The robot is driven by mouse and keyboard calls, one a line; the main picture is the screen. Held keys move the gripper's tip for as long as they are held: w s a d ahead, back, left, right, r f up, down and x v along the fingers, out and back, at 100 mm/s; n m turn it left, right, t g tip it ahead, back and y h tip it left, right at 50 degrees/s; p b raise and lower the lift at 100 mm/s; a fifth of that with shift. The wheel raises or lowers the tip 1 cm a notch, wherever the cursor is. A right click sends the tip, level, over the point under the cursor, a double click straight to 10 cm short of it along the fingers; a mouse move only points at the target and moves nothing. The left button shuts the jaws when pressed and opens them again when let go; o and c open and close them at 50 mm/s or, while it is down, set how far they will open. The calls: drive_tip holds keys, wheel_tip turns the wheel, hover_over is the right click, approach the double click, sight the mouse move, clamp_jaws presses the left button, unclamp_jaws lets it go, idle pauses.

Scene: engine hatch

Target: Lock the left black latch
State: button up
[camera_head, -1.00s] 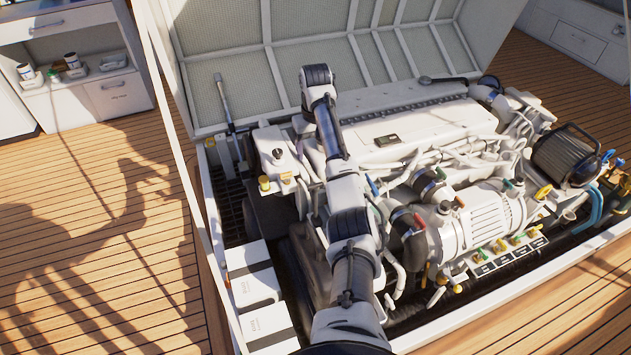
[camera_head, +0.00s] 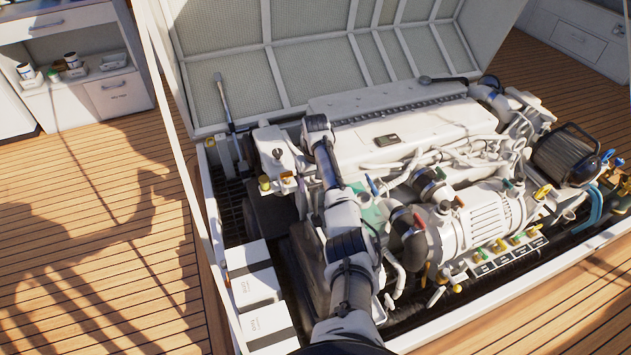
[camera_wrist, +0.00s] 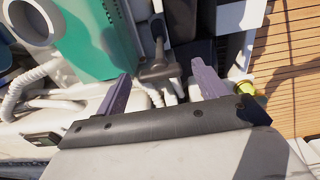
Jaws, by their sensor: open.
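A black T-shaped handle (camera_wrist: 158,68) shows in the wrist view, with its crossbar toward my gripper. It may be the left black latch, but I cannot tell for sure. My gripper (camera_wrist: 161,82) is open, its two grey-purple fingers on either side of the crossbar, with visible room at each side. Whether they touch it in depth is unclear. In the head view, my own arm covers the gripper, and I cannot pick out the latch there.
A teal part (camera_head: 375,209) lies beside my arm; a teal housing (camera_wrist: 95,38) fills the wrist view's upper left. A yellow cap (camera_wrist: 246,87) is just right of the right finger. White engine hoses and pipes crowd around. White boxes (camera_head: 257,288) stand at the hatch's left edge.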

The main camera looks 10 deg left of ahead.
drive_tip(key=c, duration=1)
drive_tip(key=shift+r, duration=0.1)
drive_tip(key=m+p, duration=0.3)
drive_tip(key=shift+r+m, duration=0.1)
drive_tip(key=shift+m, duration=0.3)
drive_tip(key=m+p, duration=0.2)
drive_tip(key=m, duration=0.2)
drive_tip(key=shift+m, duration=0.3)
drive_tip(key=m+p, duration=0.1)
drive_tip(key=m, duration=0.8)
drive_tip(key=shift+w+p, duration=0.1)
drive_tip(key=shift+p, duration=0.2)
drive_tip(key=shift+m, duration=0.4)
